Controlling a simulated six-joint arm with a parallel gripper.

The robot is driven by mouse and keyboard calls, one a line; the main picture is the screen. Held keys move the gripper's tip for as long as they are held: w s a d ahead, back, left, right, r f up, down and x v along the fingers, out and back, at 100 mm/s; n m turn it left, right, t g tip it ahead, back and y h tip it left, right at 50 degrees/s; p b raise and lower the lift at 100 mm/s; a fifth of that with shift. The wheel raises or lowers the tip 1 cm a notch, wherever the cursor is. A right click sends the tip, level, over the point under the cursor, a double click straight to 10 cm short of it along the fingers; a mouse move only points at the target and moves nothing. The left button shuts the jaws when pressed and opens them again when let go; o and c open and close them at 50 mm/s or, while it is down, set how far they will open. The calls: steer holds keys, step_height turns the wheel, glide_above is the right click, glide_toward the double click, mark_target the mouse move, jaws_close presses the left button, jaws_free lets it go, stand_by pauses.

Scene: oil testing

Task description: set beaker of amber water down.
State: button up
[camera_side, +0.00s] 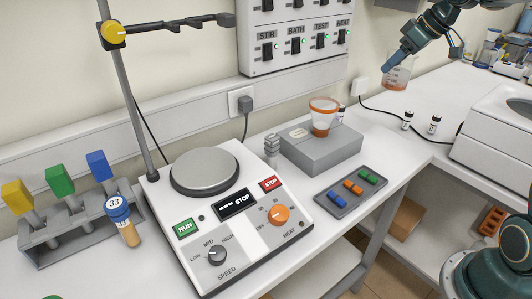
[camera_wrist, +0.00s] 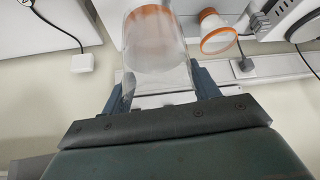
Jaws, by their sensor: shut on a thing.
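My gripper (camera_side: 396,62) is at the upper right of the side view, above the far part of the white bench. It is shut on a clear beaker of amber water (camera_side: 397,77). The beaker hangs below the fingers and appears clear of the bench, though the exact gap is hard to judge. In the wrist view the beaker (camera_wrist: 158,55) sits between the two blue fingers of my gripper (camera_wrist: 167,85), with amber colour towards its far end.
An orange-rimmed cup (camera_side: 322,117) stands on a grey block (camera_side: 322,150). Small vials (camera_side: 407,120) stand on the right bench (camera_side: 455,85) near a white machine (camera_side: 497,140). A hotplate (camera_side: 204,172) with controls and a tray of coloured pieces (camera_side: 340,205) are to the left.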

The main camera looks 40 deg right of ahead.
steer(key=s+d+m+h, duration=0.1)
steer(key=s+d+m, duration=0.1)
steer(key=s+d, duration=0.3)
steer(key=shift+d+r, duration=0.25)
steer(key=shift+d, duration=0.15)
steer(key=shift+f, duration=0.1)
step_height(320, 180, down, 20)
steer(key=shift+r, duration=0.1)
stand_by(0.6)
steer(key=o, duration=1.1)
steer(key=shift+f, duration=0.2)
steer(key=shift+o, duration=0.2)
steer(key=shift+r, duration=0.15)
steer(key=shift+v, duration=0.85)
steer(key=v, duration=1)
